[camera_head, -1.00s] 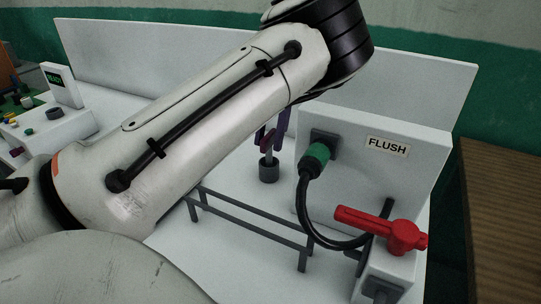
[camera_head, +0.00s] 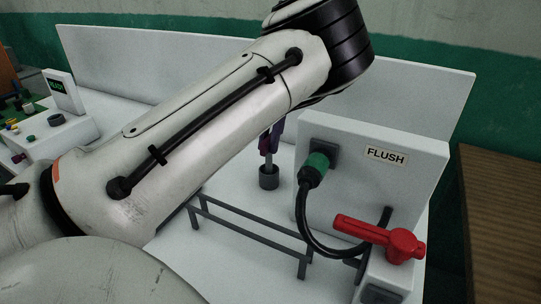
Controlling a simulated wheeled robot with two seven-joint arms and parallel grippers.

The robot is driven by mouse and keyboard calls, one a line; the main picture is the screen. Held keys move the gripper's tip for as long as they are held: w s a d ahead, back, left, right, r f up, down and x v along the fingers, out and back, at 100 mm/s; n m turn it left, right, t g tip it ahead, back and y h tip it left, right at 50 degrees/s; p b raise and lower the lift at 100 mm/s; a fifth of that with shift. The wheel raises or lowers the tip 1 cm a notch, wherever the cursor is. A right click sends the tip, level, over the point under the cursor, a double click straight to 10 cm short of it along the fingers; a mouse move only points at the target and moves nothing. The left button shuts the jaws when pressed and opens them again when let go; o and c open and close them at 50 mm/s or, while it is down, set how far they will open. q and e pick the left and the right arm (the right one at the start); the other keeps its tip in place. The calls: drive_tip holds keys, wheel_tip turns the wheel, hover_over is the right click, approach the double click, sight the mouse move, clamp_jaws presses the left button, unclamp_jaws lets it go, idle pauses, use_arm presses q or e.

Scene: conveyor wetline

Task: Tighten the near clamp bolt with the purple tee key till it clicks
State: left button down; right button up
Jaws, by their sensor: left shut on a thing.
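My left arm crosses the head view from the left and hides most of its own gripper. Below the arm a small part of my left gripper (camera_head: 276,134) shows, shut on the purple tee key (camera_head: 265,143). The key's dark reddish-purple upper part is partly covered by the gripper and arm. Its thin shaft points down to a short grey cylinder (camera_head: 268,179) on the white bench. I cannot tell how deep the shaft sits in it. I cannot make out a clamp bolt as such. My right gripper is out of view.
A white panel marked FLUSH (camera_head: 386,155) stands to the right, with a green connector (camera_head: 314,168) and black hose. A red lever (camera_head: 382,238) sits at the front right. A low grey rail (camera_head: 250,229) stands in front. A small console (camera_head: 58,120) is at far left.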

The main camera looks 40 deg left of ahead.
use_arm(q)
drive_tip(key=shift+r+p, duration=1.75)
drive_tip(key=shift+r, duration=0.65)
